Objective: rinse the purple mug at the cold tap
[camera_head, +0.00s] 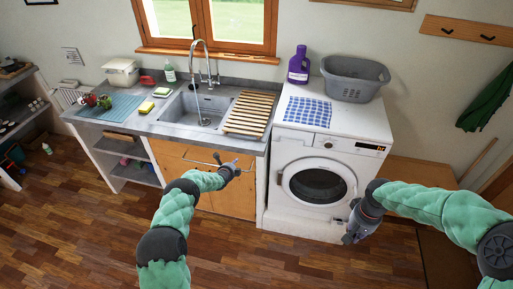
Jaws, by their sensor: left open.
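I cannot make out a purple mug anywhere in the camera_head view. The tall chrome tap (206,52) arches over the grey sink (187,112), with small handles beside its base; which one is cold I cannot tell. My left gripper (232,166) is open in front of the wooden cabinet door below the sink, apart from the tap and the counter. A tiny purple spot shows at its tip, too small to identify. My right gripper (350,238) hangs low in front of the washing machine's lower right; its fingers are too small to read.
A wooden drain rack (249,112) lies right of the sink. A purple bottle (299,65), blue checked cloth (307,111) and grey basket (354,79) sit on the washing machine (345,147). A blue mat (111,109) with vegetables, yellow sponges (146,107) and a green bottle (169,71) occupy the left counter.

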